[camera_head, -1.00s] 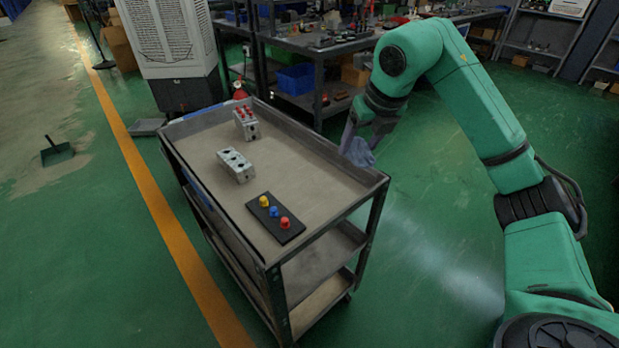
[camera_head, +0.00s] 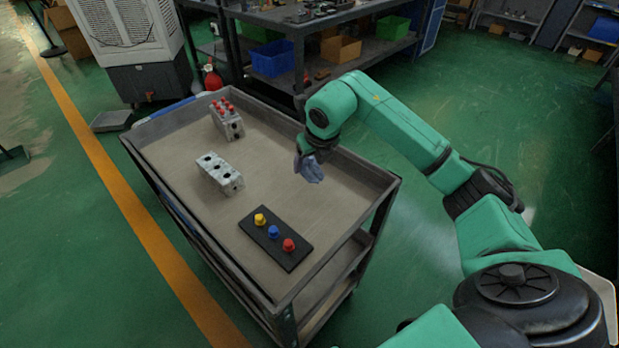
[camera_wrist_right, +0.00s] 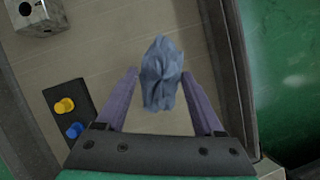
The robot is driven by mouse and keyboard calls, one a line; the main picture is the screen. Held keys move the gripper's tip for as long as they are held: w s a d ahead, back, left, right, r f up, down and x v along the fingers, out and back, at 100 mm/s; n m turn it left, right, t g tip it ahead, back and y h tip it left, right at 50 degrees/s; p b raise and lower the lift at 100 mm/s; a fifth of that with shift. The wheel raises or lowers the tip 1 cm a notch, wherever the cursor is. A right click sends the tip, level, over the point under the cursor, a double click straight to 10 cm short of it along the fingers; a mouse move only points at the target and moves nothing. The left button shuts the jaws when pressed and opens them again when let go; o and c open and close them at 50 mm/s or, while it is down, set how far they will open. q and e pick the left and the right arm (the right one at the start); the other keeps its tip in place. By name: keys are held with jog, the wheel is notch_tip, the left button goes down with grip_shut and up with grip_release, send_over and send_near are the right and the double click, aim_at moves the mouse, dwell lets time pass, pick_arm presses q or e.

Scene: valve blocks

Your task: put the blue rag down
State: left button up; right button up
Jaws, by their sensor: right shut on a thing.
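The crumpled blue rag (camera_head: 312,171) hangs from my right gripper (camera_head: 303,150), over the right part of the cart's top tray (camera_head: 290,196). In the right wrist view, the rag (camera_wrist_right: 161,75) lies between the two purple fingers of my right gripper (camera_wrist_right: 163,82), with the tray surface behind it. I cannot tell whether the rag touches the tray. My left gripper is not in view.
On the tray are a grey valve block with red tops (camera_head: 227,121), a grey valve block with dark holes (camera_head: 219,174), and a black plate (camera_head: 275,239) with yellow, blue and red knobs. A raised rim (camera_head: 372,166) edges the tray. Its middle is clear.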

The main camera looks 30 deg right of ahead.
aim_at(310, 187)
notch_tip(310, 187, down, 6)
jog(key=shift+s+r, duration=0.1)
jog(key=shift+r, duration=0.05)
jog(key=o, duration=1.3)
jog(key=v, duration=1.2)
jog(key=shift+s+r, duration=0.1)
jog(key=shift+r, duration=0.1)
